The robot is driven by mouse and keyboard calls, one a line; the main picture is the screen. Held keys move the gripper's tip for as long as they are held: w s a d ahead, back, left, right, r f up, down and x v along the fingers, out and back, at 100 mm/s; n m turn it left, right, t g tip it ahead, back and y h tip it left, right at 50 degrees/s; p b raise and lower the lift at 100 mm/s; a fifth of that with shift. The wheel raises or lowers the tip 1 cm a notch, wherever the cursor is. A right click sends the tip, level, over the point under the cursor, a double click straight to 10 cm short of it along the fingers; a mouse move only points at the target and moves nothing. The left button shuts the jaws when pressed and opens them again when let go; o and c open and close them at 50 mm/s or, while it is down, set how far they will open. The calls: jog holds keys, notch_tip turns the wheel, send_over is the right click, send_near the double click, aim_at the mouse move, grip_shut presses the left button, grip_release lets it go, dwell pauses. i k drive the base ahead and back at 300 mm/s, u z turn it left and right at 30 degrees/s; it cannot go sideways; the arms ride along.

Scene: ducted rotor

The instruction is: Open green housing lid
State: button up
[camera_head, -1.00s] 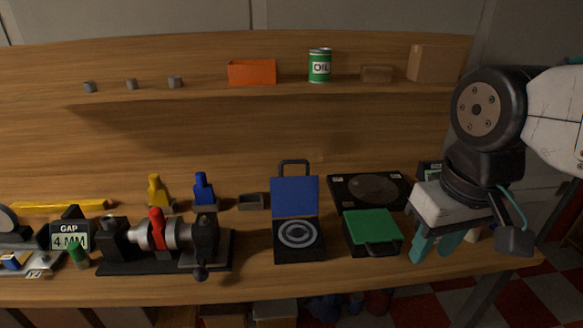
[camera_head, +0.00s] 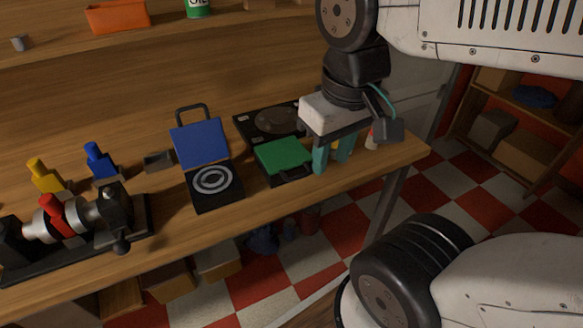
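The green housing lid (camera_head: 283,154) lies flat and shut on its black box, near the bench's front edge. A dark handle (camera_head: 292,174) sticks out at the lid's front side. My gripper (camera_head: 333,157) points down just right of the green lid, with two teal fingers spread apart and nothing visible between them. The left finger is close to the lid's right edge; I cannot tell whether it touches.
An open box with a raised blue lid (camera_head: 200,144) stands left of the green one. A black unit with a round disc (camera_head: 278,120) lies behind. A shaft fixture (camera_head: 75,222) is at the left.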

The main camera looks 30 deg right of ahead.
aim_at(279, 155)
jog(key=z, duration=0.3)
jog(key=k, duration=0.85)
jog(key=z, duration=0.45)
jog(key=i, duration=0.45)
